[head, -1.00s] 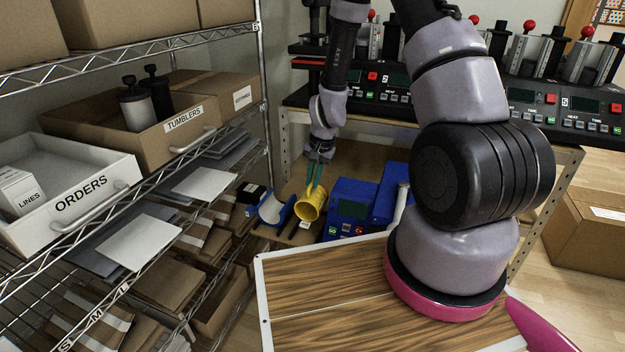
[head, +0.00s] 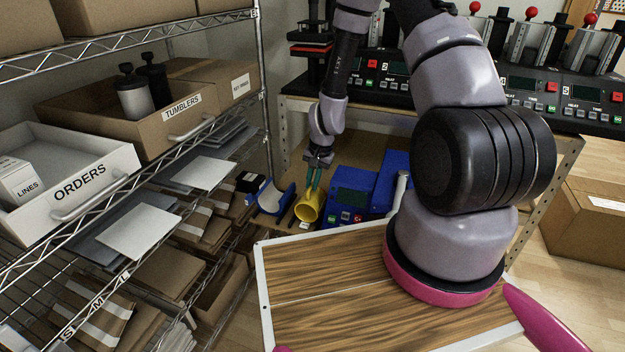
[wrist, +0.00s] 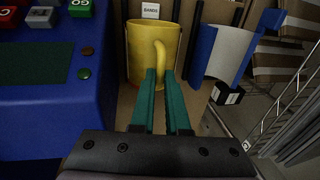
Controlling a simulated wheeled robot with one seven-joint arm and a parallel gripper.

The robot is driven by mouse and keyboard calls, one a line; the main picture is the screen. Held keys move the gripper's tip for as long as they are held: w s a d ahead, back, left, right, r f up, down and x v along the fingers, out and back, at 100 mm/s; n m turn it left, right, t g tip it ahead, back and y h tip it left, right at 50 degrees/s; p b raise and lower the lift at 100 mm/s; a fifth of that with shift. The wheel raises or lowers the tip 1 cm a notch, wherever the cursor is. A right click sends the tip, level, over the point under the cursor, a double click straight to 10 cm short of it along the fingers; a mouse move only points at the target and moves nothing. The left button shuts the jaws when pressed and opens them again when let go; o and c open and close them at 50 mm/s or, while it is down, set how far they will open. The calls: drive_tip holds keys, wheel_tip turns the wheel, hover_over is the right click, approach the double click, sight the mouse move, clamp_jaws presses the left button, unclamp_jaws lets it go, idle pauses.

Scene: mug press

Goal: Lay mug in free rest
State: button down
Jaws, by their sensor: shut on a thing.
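A yellow mug (head: 308,207) is low over the bench shelf, between a blue curved rest with a pale inner face (head: 270,198) and a blue machine. My gripper (head: 314,184) reaches down and is shut on the mug's handle. In the wrist view the teal fingertips (wrist: 162,82) pinch the handle from both sides, and the mug (wrist: 140,52) shows its wall and rim. Dark bars (wrist: 193,38) run beside it. The curved rest (wrist: 225,50) shows to the right, empty. I cannot tell whether the mug touches anything underneath.
The blue machine (wrist: 45,105) with buttons stands close beside the mug. A wire rack with boxes and an orders tray (head: 75,190) stands left. Black presses (head: 520,95) line the bench top above. A wood-patterned board (head: 320,310) is in front.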

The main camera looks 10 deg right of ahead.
drive_tip(key=c, duration=0.8)
unclamp_jaws()
drive_tip(key=shift+c, duration=0.2)
drive_tip(key=shift+o, duration=0.4)
drive_tip(key=o, duration=0.8)
drive_tip(key=shift+c, duration=0.2)
drive_tip(key=shift+r, duration=0.1)
drive_tip(key=shift+r, duration=3.9)
